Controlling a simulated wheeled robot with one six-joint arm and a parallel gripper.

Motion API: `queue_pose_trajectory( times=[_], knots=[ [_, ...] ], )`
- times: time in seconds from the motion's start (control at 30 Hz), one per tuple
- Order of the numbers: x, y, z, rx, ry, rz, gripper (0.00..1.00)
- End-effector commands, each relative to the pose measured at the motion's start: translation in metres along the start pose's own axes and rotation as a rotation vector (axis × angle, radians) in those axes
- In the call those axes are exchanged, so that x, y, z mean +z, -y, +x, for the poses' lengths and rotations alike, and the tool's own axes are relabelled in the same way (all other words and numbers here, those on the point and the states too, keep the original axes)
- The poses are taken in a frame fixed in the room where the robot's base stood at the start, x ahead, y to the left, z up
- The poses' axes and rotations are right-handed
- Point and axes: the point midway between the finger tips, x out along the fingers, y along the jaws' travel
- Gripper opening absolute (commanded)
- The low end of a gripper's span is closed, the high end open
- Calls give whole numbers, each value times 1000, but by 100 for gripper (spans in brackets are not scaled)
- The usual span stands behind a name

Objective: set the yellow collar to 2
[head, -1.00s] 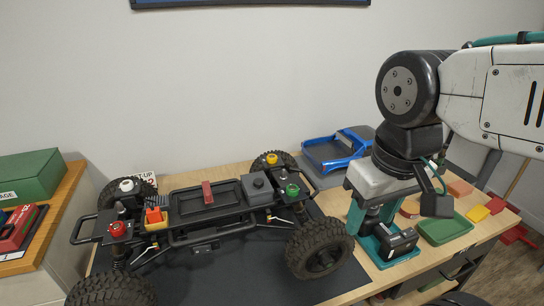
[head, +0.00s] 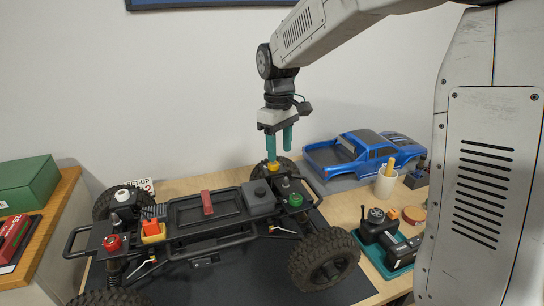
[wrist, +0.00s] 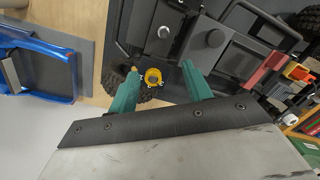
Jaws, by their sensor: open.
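The yellow collar (head: 273,167) sits on top of a shock tower at the far right corner of the crawler chassis (head: 205,205). In the wrist view the yellow collar (wrist: 153,76) shows as a ring between and a little beyond the two teal fingers. My gripper (head: 279,150) is open and points down above the collar, with a finger on either side in the wrist view (wrist: 160,82). In the head view the left finger's tip comes close to the collar; I cannot tell whether it touches. Any numbers on the collar are too small to read.
A green collar (head: 295,200), a red collar (head: 112,242) and a white collar (head: 122,195) sit on the other corners. A grey box (head: 258,194) stands near the yellow collar. A blue truck body (head: 362,152) and a cup (head: 385,186) are to the right.

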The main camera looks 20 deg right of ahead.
Motion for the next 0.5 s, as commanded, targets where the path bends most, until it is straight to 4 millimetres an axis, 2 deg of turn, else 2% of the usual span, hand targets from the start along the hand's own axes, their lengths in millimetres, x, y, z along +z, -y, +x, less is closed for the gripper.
queue_pose_trajectory(
  times=[0.03,0.07,0.1,0.17,0.33,0.5],
  knots=[
    [-17,-9,-3,10,-18,-55,49],
    [-24,-13,-9,21,-34,-92,49],
    [-29,-16,-19,35,-55,-132,49],
    [-31,-17,-22,43,-64,-176,49],
    [-31,-16,-10,43,-60,-219,49],
    [-32,-18,17,41,-59,-216,49]
  ],
)
